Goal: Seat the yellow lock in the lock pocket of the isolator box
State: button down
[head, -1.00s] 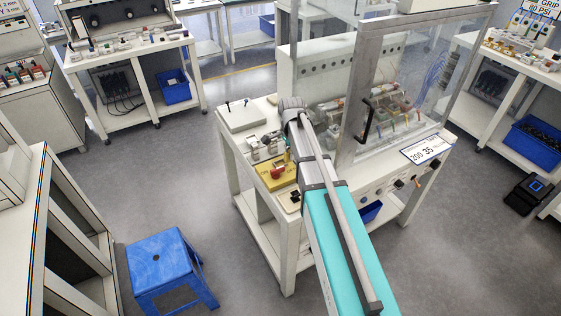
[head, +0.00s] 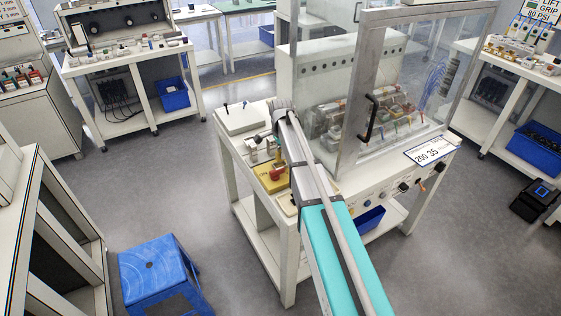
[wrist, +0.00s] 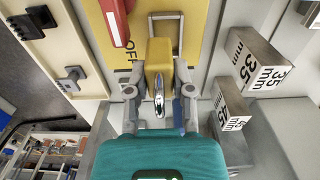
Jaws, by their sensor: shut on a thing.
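In the wrist view, my gripper (wrist: 158,80) is shut on the yellow lock (wrist: 158,58), one finger on each side of its body. The lock is in front of the yellow isolator box (wrist: 203,30), which carries the letters OFF and a red handle (wrist: 116,22). In the head view, the isolator box (head: 264,172) sits on the bench's left part; my arm hides much of the gripper.
A cream panel with black fittings (wrist: 45,25) is at left. A clear-walled enclosure (head: 350,150) stands right of my arm. A blue stool (head: 158,270) is on the floor.

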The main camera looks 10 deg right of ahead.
aim_at(280, 159)
jog(key=shift+w+f+b, duration=0.45)
jog(key=shift+f+b, duration=0.2)
jog(key=shift+b, duration=0.05)
jog(key=shift+f+b, duration=1.35)
jog(key=shift+f, duration=0.15)
jog(key=shift+c, duration=2.4)
grip_release()
jog(key=shift+r, duration=0.2)
notch_tip(280, 159, up, 12)
jog(key=p, duration=1.2)
